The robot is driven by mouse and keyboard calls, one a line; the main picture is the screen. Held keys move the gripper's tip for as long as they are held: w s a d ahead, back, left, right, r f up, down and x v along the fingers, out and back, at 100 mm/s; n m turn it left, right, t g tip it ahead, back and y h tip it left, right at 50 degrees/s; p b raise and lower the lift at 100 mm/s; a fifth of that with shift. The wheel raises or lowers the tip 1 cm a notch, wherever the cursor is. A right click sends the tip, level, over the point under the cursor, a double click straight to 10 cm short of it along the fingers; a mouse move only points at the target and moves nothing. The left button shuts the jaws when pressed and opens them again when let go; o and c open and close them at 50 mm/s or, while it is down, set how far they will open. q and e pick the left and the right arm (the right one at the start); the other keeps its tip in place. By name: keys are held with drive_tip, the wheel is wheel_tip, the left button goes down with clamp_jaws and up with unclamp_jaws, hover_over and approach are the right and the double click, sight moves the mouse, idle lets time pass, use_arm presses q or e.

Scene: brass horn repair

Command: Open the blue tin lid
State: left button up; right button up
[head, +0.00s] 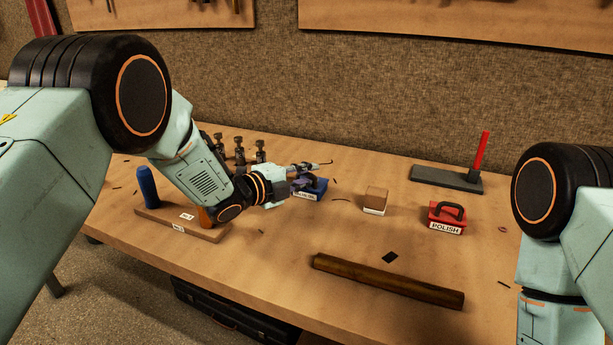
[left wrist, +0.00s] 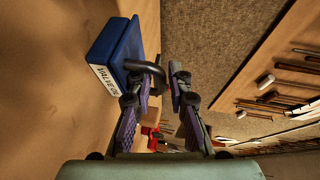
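The blue tin (head: 316,189) stands on the bench near the middle, with a white label on its front. In the left wrist view the blue tin (left wrist: 118,45) shows at upper left, its label partly readable as "VALVE", with a dark looped handle (left wrist: 150,68) on its lid. The lid looks closed. My left gripper (head: 309,175) is at the tin's top and hides part of the handle. In the left wrist view the gripper (left wrist: 156,84) is open, fingers apart, with the handle's end close to the gap between the fingertips; contact cannot be told. My right gripper is out of view.
A brown rod (head: 388,281) lies in front. A blue cylinder (head: 148,187) stands on a board at left. Dark metal pieces (head: 240,154) stand behind my left arm.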

use_arm(q)
clamp_jaws()
idle(0.6)
